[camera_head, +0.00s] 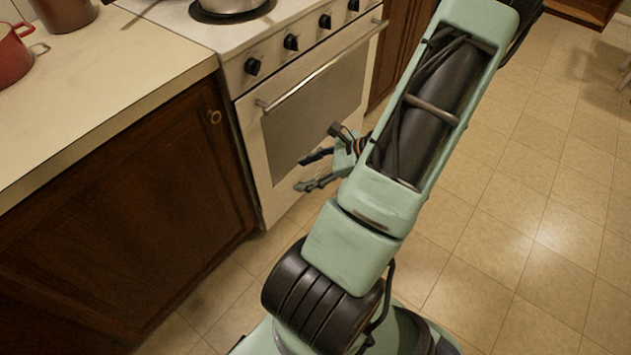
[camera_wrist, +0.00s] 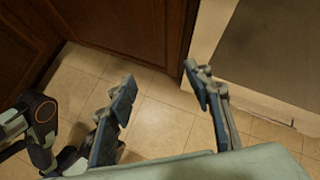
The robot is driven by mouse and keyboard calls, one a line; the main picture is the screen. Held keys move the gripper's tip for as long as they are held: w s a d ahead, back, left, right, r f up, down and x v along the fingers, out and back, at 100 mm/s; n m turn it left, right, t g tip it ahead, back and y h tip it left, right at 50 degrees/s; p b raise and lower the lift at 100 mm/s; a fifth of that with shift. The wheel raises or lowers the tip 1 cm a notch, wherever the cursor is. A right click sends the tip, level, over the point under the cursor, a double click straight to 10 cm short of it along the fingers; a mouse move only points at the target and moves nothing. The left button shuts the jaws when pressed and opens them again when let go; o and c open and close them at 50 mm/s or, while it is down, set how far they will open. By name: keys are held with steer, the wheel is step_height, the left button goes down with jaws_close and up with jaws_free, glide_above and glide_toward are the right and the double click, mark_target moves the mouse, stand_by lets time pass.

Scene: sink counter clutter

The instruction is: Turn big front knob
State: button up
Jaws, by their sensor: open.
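The white stove (camera_head: 245,85) has a row of black knobs on its front panel: one at the left end (camera_head: 252,66), one beside it (camera_head: 291,42), one further right (camera_head: 325,21) and one at the far right (camera_head: 353,5). I cannot tell which is the big front knob; they look alike in size. My gripper (camera_head: 308,172) is open and empty in front of the oven door, well below the knobs. In the wrist view, my gripper (camera_wrist: 165,105) has its two fingers spread over floor tiles, and no knob shows there.
The oven door handle (camera_head: 320,68) sticks out between the knobs and my gripper. A pot (camera_head: 228,5) stands on a burner. A wooden cabinet (camera_head: 120,210) with a pale countertop (camera_head: 110,75) adjoins the stove at left. A red pot (camera_head: 12,55) sits on it. Tiled floor (camera_head: 530,220) is open at right.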

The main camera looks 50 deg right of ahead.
steer(key=shift+s+d+f+n+g, duration=0.2)
steer(key=shift+s+f+n+g, duration=0.15)
steer(key=shift+s+f, duration=0.35)
steer(key=shift+s+d+f+n+g, duration=0.25)
steer(key=shift+s+f+g, duration=0.1)
steer(key=shift+s+f, duration=0.25)
steer(key=shift+r, duration=0.1)
